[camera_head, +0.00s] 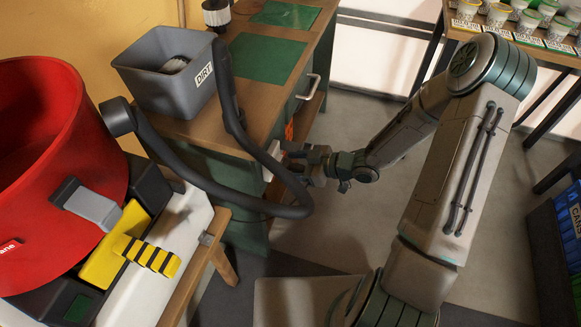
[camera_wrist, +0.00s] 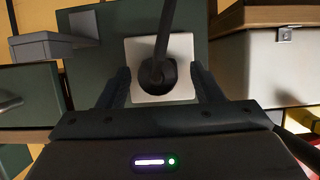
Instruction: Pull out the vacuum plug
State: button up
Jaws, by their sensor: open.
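In the wrist view the dark round plug (camera_wrist: 158,74) sits against a pale square socket plate (camera_wrist: 184,50), with its thick cord (camera_wrist: 166,25) running up out of frame. My gripper (camera_wrist: 160,70) is open, one finger on each side of the plug, with visible gaps; I cannot tell whether the tips reach its depth. In the head view my gripper (camera_head: 289,161) is at the green bench's side, partly behind the vacuum hose (camera_head: 225,195). The plug cannot be made out there. The red vacuum (camera_head: 60,150) stands at the left.
The hose loops close in front of my gripper in the head view. A grey DIRT bin (camera_head: 165,85) stands on the wooden-topped green bench (camera_head: 262,95). A pale box (camera_wrist: 262,70) lies right of the socket in the wrist view.

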jog(key=shift+c, duration=0.3)
grip_shut()
jog(key=shift+s+d+p, duration=0.25)
jog(key=shift+d+p, duration=0.1)
jog(key=shift+d, duration=0.3)
jog(key=s+d+p, duration=0.2)
jog(key=d, duration=0.6)
jog(key=shift+s+f+p, duration=0.2)
jog(key=shift+s+p, duration=0.1)
jog(key=shift+s, duration=0.1)
dwell(0.7)
